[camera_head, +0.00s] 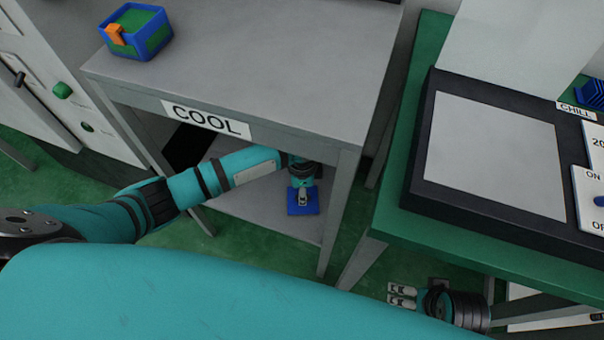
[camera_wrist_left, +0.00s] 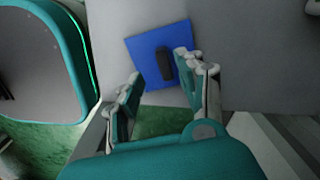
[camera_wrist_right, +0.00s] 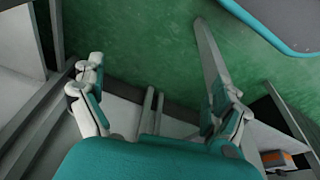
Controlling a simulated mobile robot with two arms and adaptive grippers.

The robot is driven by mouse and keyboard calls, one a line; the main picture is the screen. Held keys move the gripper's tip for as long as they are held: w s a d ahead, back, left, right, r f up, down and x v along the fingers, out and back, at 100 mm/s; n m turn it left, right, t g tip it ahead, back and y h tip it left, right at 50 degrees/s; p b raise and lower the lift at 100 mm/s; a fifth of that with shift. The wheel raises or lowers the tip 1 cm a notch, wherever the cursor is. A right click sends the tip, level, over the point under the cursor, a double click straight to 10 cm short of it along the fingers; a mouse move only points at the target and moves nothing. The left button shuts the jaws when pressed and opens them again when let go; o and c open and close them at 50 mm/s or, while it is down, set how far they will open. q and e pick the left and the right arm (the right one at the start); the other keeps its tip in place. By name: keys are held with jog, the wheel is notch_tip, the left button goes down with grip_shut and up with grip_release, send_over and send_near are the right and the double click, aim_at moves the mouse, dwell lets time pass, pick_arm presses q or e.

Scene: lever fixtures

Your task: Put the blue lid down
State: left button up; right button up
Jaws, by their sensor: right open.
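The blue lid (camera_head: 301,208) is a flat square under the grey table marked COOL. In the left wrist view the blue lid (camera_wrist_left: 150,45) has a dark handle (camera_wrist_left: 165,63) and appears to lie flat on the grey lower shelf. My left gripper (camera_head: 305,188) is over the lid. Its fingers (camera_wrist_left: 158,66) are spread, with the handle between them and gaps showing. My right gripper (camera_head: 402,295) is open and empty, low near the green table; the right wrist view shows its spread fingers (camera_wrist_right: 155,83) above the floor.
A blue box (camera_head: 155,42) with green inside and an orange piece (camera_head: 115,33) stands on the COOL table (camera_head: 270,60). Table legs (camera_head: 340,210) stand close to my left arm. The green table (camera_head: 420,240) at right bears a dark-framed panel (camera_head: 490,150). The COOL tabletop is mostly clear.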

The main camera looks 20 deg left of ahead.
pick_arm(q)
notch_tip(320, 180, up, 8)
jog(key=p, duration=0.2)
jog(key=s+d+f+n+t+h, duration=0.2)
jog(key=s+d+n+h, duration=0.15)
jog(key=d, duration=0.25)
jog(key=s+a+f+n, duration=0.2)
jog(key=f, duration=0.1)
jog(key=s+a+f+n+y, duration=0.1)
jog(key=s+a+f+n, duration=0.1)
jog(key=s+a+f, duration=0.1)
jog(key=s+a+f+n+t, duration=0.1)
jog(key=s+a+f+n, duration=0.1)
jog(key=shift+s+a+f+y, duration=0.15)
jog(key=shift+s+f+y, duration=0.2)
jog(key=shift+f, duration=0.05)
jog(key=s+a+f+n+y, duration=0.1)
jog(key=s+a+f+n, duration=0.1)
jog(key=s+a+f, duration=0.3)
jog(key=shift+s+a+y, duration=0.3)
jog(key=shift+s+a, duration=0.05)
jog(key=shift+s, duration=0.8)
pick_arm(e)
notch_tip(320, 180, down, 9)
jog(key=shift+s+r+g, duration=0.15)
jog(key=shift+s+g, duration=0.15)
jog(key=shift+s, duration=0.15)
